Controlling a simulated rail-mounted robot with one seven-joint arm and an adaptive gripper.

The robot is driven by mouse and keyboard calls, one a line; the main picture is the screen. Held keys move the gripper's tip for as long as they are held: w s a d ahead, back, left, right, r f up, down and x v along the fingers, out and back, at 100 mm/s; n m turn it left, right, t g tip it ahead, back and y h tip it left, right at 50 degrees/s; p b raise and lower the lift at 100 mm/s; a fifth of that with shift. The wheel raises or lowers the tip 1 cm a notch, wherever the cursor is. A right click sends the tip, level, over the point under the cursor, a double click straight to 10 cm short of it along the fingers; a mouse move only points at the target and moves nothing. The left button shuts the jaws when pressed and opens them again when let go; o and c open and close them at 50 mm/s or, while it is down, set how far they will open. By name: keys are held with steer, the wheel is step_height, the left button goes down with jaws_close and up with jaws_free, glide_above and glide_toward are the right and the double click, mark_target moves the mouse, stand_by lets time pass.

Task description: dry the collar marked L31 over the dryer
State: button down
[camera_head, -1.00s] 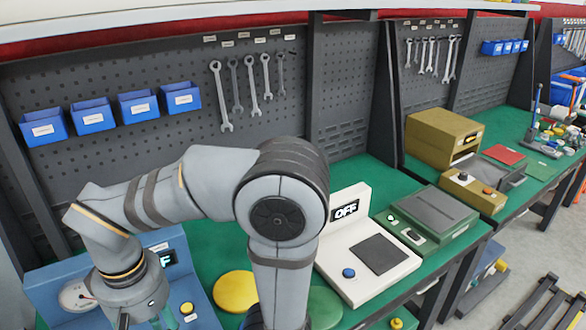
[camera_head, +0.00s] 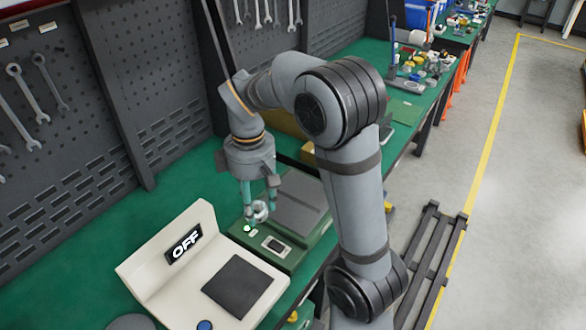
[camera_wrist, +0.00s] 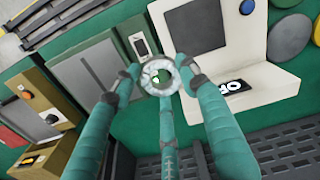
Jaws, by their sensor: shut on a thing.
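My gripper (camera_head: 258,212) has teal fingers that are shut on a pale metallic collar (camera_head: 262,209). The collar also shows in the wrist view (camera_wrist: 146,85), pinched between the fingertips, with its open hole facing the camera. No L31 mark is readable on it. The gripper hangs over or close to the left part of a green device (camera_head: 289,259) with a grey plate (camera_head: 299,201) and a small dark display. A white device (camera_head: 172,293) with a dark square pad and a screen (camera_head: 184,245) reading OFF stands to the left. No label shows which device is the dryer.
A blue button (camera_head: 204,325) is on the white device's front. A perforated tool wall (camera_head: 150,90) with wrenches rises behind the green bench (camera_head: 190,185). Further right, the bench holds a stand and small coloured parts. A dark pallet (camera_head: 432,260) lies on the floor.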

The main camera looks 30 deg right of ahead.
steer(key=w+d+f+n+p, duration=0.2)
steer(key=w+d+f+n, duration=0.1)
steer(key=w+d+n, duration=0.3)
steer(key=w+d+f+n+p, duration=0.1)
steer(key=w+d+f+n, duration=0.35)
steer(key=d+n, duration=0.2)
steer(key=shift+m, duration=0.25)
steer(key=f+b, duration=0.4)
steer(key=d+f+b, duration=0.1)
steer(key=f+b, duration=0.2)
steer(key=shift+r+p, duration=0.1)
steer(key=shift+p, duration=0.25)
steer(key=shift+w+d+r+p, duration=0.1)
steer(key=shift+w+d+p, duration=0.1)
steer(key=shift+d+p, duration=0.1)
steer(key=shift+w+d+p, duration=0.7)
steer(key=shift+d+p, duration=0.5)
steer(key=shift+d, duration=0.2)
steer(key=shift+w+d+p, duration=0.7)
steer(key=shift+d+p, duration=0.45)
steer(key=shift+d, duration=0.2)
steer(key=shift+w+d+p, duration=0.7)
steer(key=shift+d+p, duration=0.5)
steer(key=shift+d, duration=0.2)
step_height(320, 180, up, 9)
steer(key=p, duration=0.7)
